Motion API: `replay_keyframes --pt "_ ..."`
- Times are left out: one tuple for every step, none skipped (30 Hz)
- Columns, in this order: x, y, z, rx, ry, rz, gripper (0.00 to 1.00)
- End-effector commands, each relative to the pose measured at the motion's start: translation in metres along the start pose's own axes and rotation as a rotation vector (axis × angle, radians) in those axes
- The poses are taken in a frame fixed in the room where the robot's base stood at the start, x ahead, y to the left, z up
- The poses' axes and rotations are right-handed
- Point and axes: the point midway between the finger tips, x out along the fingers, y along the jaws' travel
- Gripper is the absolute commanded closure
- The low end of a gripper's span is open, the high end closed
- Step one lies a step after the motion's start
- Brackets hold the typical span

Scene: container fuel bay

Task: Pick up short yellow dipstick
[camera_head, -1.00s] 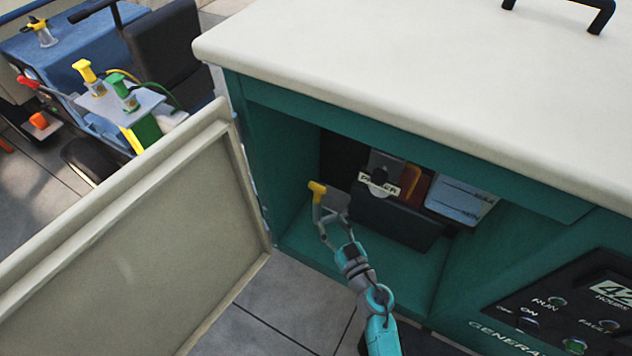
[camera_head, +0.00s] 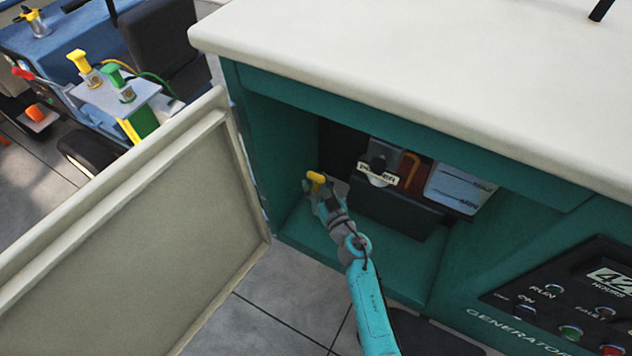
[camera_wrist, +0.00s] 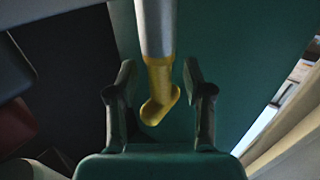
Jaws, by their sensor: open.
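A yellow dipstick handle (camera_head: 316,179) shows inside the open teal generator cabinet, at its left side. In the wrist view the yellow handle (camera_wrist: 159,92) has a curved end and meets a pale grey tube (camera_wrist: 156,28). My gripper (camera_head: 321,192) reaches into the cabinet at the handle. In the wrist view my gripper (camera_wrist: 160,76) is open, with one finger on each side of the yellow handle and a gap to both. Its fingers partly hide the tube in the head view.
The open cream door (camera_head: 130,235) stands left of my arm. The white lid (camera_head: 420,70) overhangs the opening. A dark block with a "POWER" label (camera_head: 378,177) sits right of the gripper.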

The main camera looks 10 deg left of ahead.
Motion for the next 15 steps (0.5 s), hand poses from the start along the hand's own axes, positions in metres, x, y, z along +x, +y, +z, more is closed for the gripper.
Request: replay_keyframes --pt "0.0031 -0.0001 -0.0002 0.0 0.0 0.0 0.49" --pt "0.0038 -0.0001 0.0001 0.0 0.0 0.0 0.49" --pt "0.0043 -0.0001 0.0004 0.001 -0.001 0.0 0.49" --pt "0.0045 -0.0001 0.0005 0.001 -0.001 0.0 0.49" --pt "0.0044 -0.0001 0.0005 0.001 -0.001 0.0 0.49" --pt "0.0043 -0.0001 0.0005 0.001 -0.001 0.0 0.49" --pt "0.0043 -0.0001 0.0004 0.001 -0.001 0.0 0.49" --pt "0.0043 -0.0001 0.0003 0.001 -0.001 0.0 0.49" --pt "0.0042 -0.0001 0.0003 0.001 -0.001 0.0 0.51" --pt "0.0042 -0.0001 0.0003 0.001 0.0 0.0 0.59" --pt "0.0042 -0.0001 0.0002 0.001 0.0 0.0 0.66" --pt "0.0042 -0.0001 0.0002 0.001 0.0 0.0 0.76" --pt "0.0042 -0.0001 0.0002 0.001 0.0 0.0 0.84" --pt "0.0042 -0.0001 0.0002 0.001 0.0 0.0 0.91" --pt "0.0042 -0.0001 0.0002 0.001 0.0 0.0 1.0"
